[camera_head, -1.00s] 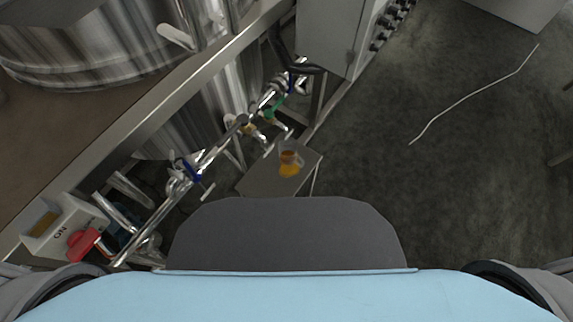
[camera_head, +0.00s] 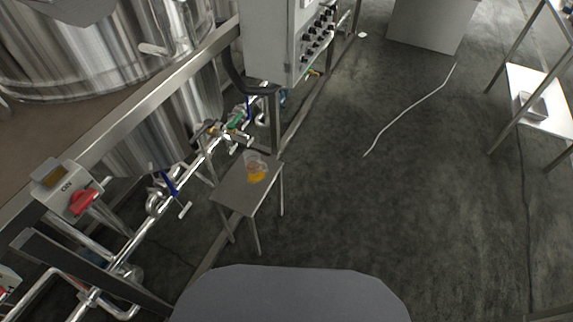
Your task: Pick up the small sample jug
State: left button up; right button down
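The small sample jug (camera_head: 252,163) is a clear vessel with some amber colour showing at it. It stands on a small grey metal table (camera_head: 231,190) left of the middle in the head view. A yellow-orange patch (camera_head: 257,177) lies right at the jug's near side; I cannot tell whether it is liquid in the jug or a separate thing. Neither of my grippers is in the picture, so their state does not show.
Steel pipes with valves (camera_head: 168,183) run along the tanks (camera_head: 168,125) on the left. A switch box with a red knob (camera_head: 84,201) is at far left. A control cabinet (camera_head: 268,40) stands behind the table. A white cable (camera_head: 408,107) lies on open floor; a shelf rack (camera_head: 548,112) is at right.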

aim_at(257, 164)
jog(key=z, duration=0.95)
jog(key=i, duration=3.55)
jog(key=u, duration=3.2)
